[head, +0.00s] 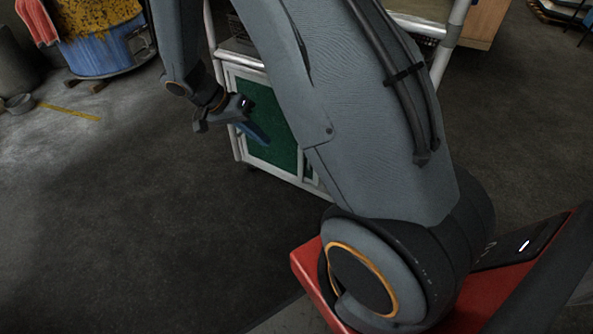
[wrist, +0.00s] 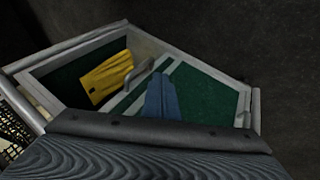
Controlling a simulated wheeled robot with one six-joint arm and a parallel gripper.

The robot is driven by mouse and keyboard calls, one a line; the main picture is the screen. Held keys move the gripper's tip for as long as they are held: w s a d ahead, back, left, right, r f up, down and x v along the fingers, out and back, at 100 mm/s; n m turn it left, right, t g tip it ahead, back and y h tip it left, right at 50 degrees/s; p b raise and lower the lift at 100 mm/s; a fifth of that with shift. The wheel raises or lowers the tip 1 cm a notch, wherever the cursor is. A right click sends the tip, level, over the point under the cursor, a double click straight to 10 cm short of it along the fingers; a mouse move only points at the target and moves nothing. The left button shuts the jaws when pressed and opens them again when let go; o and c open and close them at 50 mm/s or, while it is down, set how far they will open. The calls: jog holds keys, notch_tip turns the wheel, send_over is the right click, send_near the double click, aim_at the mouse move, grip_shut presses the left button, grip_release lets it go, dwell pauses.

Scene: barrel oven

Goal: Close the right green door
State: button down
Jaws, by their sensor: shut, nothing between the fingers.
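My gripper (head: 258,136) is in front of a white-framed green door panel (head: 276,150) low on the cabinet in the head view. Its blue fingers (wrist: 162,97) are together and empty in the wrist view. There they overlap a green panel (wrist: 208,92) with pale edge strips; I cannot tell whether they touch it. A pale handle (wrist: 143,71) shows just left of the fingers. Left of it is a framed green area with a yellow item (wrist: 106,78), apparently an open part. My arm hides much of the cabinet's right side in the head view, so the right door's angle is unclear.
A blue barrel (head: 103,45) with yellow patches stands at the back left. The dark floor (head: 140,220) left of my base is clear. A dark mesh basket (wrist: 14,127) shows at the wrist view's left edge. A pale upright (head: 450,50) stands right of my arm.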

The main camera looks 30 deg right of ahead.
notch_tip(320, 180, down, 7)
jog(key=w+d+m+b, duration=0.2)
jog(key=w+d, duration=0.1)
jog(key=s+d+f+b, duration=0.5)
jog(key=d+f, duration=0.2)
jog(key=d, duration=0.1)
jog(key=shift+s+f+h, duration=0.3)
jog(key=shift+f+h, duration=0.1)
jog(key=shift+d, duration=0.1)
